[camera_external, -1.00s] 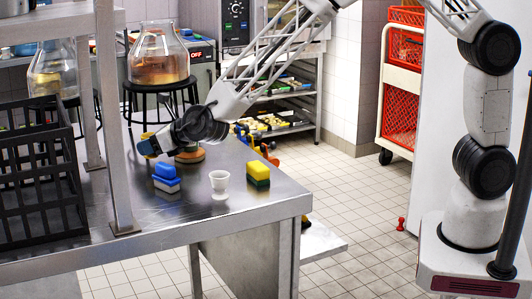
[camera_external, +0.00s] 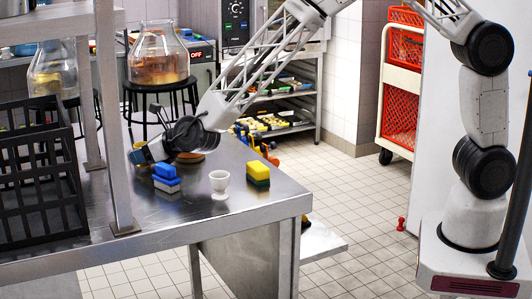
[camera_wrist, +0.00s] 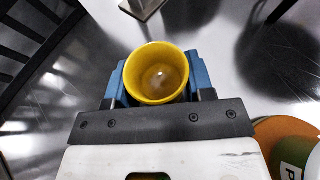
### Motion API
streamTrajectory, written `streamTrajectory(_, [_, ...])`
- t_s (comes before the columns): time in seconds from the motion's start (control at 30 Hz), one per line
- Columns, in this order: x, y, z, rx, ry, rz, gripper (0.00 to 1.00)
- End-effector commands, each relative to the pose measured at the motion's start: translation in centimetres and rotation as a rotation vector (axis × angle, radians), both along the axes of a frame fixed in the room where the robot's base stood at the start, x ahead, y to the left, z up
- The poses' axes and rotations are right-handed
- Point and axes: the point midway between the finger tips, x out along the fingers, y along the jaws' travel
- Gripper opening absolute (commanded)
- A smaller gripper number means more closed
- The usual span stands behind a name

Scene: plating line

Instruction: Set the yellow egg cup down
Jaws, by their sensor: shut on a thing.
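The yellow egg cup (camera_wrist: 157,73) sits between the blue fingers of my gripper (camera_wrist: 158,85) in the wrist view, its open rim facing the camera. The fingers are shut on it. In the external view my gripper (camera_external: 140,154) is low over the left part of the steel table (camera_external: 240,217), behind the blue and white item. The cup is mostly hidden there by the gripper. I cannot tell whether its foot touches the table.
A blue and white item (camera_external: 166,179), a white egg cup (camera_external: 219,184) and a yellow-green sponge (camera_external: 258,174) stand on the table. A brown round thing (camera_external: 191,157) is beside my wrist. A black crate (camera_external: 40,190) and a shelf post (camera_external: 118,130) are at left.

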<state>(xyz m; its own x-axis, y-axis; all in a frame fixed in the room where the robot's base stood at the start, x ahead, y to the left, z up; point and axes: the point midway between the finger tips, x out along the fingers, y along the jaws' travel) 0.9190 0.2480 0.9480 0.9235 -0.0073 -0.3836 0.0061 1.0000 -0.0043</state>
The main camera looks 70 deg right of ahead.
Motion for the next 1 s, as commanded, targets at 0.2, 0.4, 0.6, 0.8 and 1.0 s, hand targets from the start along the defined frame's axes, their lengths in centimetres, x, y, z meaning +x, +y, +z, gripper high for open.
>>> streamTrajectory(0.2, [0.04, 0.02, -1.01, 0.0, -0.003, 0.0, 0.25])
streamTrajectory(0.4, [0.03, 0.01, -1.0, 0.0, -0.003, 0.0, 0.25])
streamTrajectory(0.6, [0.02, 0.0, -1.37, 0.0, -0.002, 0.0, 0.25])
streamTrajectory(0.8, [0.02, 0.0, -1.34, 0.0, -0.002, 0.0, 0.74])
streamTrajectory(1.0, [0.02, 0.01, -1.33, 0.0, -0.002, 0.0, 0.74])
